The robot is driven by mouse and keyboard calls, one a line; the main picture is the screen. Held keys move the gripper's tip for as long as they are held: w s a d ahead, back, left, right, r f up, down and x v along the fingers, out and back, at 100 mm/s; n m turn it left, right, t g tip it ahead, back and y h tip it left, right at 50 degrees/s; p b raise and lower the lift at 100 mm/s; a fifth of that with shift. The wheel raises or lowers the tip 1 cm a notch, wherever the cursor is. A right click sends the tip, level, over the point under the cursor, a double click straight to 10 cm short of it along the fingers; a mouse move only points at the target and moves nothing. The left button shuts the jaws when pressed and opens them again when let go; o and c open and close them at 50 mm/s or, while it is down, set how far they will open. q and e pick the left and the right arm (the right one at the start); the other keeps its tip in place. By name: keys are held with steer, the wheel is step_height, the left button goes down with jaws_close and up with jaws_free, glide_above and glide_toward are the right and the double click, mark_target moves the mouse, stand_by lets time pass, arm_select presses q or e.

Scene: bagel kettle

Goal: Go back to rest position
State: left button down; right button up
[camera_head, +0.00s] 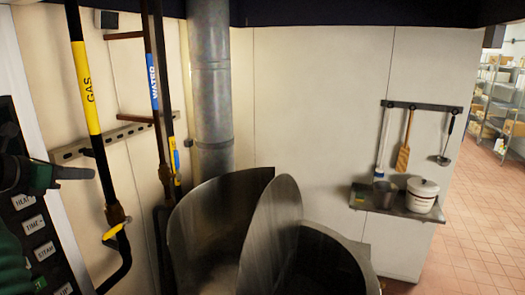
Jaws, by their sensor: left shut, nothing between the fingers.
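My left gripper (78,173) is at the left edge of the head view, dark and pointing right. The large steel kettle (322,232) is at the bottom middle, with a dark opening. A curved steel wall (215,215) and an upright rounded steel plate (272,235) stand at its left. My right gripper is not in view.
The panel has several labelled buttons. A yellow-banded gas pipe (88,90) and a water pipe (155,85) run close right of my left gripper. Open tiled floor (470,250) lies at right.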

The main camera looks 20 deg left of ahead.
arm_select(q)
steer(key=w+d+f+n+t+y+b, duration=0.2)
steer(key=w+n+t+y+b, duration=0.3)
steer(key=w+n, duration=0.65)
steer(key=d+f+n+g, duration=0.1)
steer(key=d+f+n, duration=0.2)
steer(key=f+n, duration=0.35)
steer(key=s+d+f+n+g+y+b, duration=0.1)
steer(key=d+f+n+g, duration=0.1)
steer(key=d+f+n, duration=0.45)
steer(key=f+n+g, duration=0.1)
steer(key=f+n, duration=0.4)
steer(key=f, duration=0.4)
steer(key=s+d+f+n+g+h+b, duration=0.1)
steer(key=s+d+f+n+g, duration=0.15)
steer(key=s+d+f, duration=0.45)
steer(key=s+d+f+n+g+h+b, duration=0.1)
steer(key=s+d+f+n+g+h, duration=0.2)
steer(key=d+f, duration=0.75)
steer(key=s+d+f+n+g, duration=0.1)
steer(key=s+d+f+g, duration=0.2)
steer(key=s+f, duration=0.3)
steer(key=s+d+f+n+g+b, duration=0.1)
steer(key=s+d+f+g, duration=0.2)
steer(key=s, duration=0.6)
steer(key=d+f, duration=0.2)
steer(key=d, duration=0.1)
steer(key=shift+s+f+h, duration=0.3)
steer(key=shift+f+h, duration=0.1)
